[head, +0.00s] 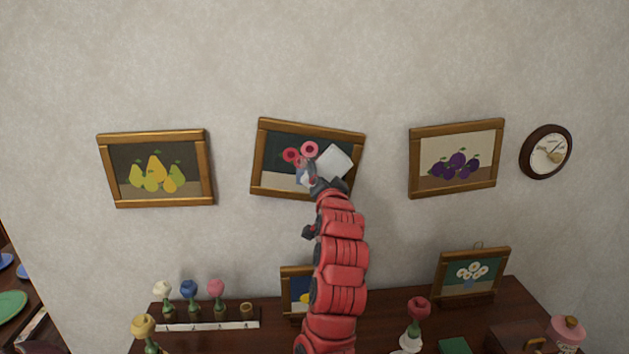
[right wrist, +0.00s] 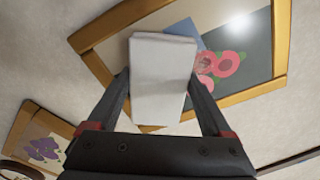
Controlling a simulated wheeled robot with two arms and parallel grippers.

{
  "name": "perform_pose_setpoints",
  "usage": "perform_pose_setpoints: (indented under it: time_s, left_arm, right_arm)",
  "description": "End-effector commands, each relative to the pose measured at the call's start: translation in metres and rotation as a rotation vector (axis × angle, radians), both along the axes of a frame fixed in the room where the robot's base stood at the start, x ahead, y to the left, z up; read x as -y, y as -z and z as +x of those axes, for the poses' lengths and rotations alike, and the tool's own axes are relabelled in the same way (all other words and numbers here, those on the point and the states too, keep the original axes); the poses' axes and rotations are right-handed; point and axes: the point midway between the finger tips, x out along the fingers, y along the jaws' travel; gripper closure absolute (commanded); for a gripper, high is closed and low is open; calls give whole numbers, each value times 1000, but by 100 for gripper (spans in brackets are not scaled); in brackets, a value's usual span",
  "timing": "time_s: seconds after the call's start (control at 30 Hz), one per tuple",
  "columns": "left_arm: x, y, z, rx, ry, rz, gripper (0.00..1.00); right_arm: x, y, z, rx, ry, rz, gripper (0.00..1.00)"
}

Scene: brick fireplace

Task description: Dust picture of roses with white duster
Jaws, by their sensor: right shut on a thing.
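The picture of roses (head: 268,146) hangs on the wall in a gold-brown frame, tilted down to the right, with pink-red blooms on a dark ground. My right gripper (head: 321,178) is in front of its lower right part, shut on the white duster (head: 335,162), a plain white block-like pad. In the right wrist view the duster (right wrist: 162,80) sits between both fingers and covers part of the picture (right wrist: 222,68). I cannot tell whether it touches the picture's surface. My left gripper is not in view.
A pear picture (head: 156,169) hangs left, a plum picture (head: 456,158) and a round dial (head: 546,152) right. Below, a dark wooden top (head: 270,330) holds a rack (head: 210,325) of colored-topped items, a red-topped item (head: 417,309) and a white-flower picture (head: 472,273).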

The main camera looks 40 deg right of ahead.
Motion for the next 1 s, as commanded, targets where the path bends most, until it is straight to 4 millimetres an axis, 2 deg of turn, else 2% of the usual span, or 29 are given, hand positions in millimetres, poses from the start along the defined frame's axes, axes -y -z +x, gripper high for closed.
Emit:
perform_pose_setpoints:
  time_s: [0.1,0.37,0.7,1.0]
  left_arm:
    - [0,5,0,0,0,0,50]
    - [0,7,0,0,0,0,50]
    - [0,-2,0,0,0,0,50]
    - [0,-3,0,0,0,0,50]
  right_arm:
    - [9,3,-5,1,1,-1,61]
    - [13,2,-3,-1,-1,-1,60]
    - [-14,-4,11,-2,-6,1,61]
    - [-25,-5,17,-2,-5,1,61]
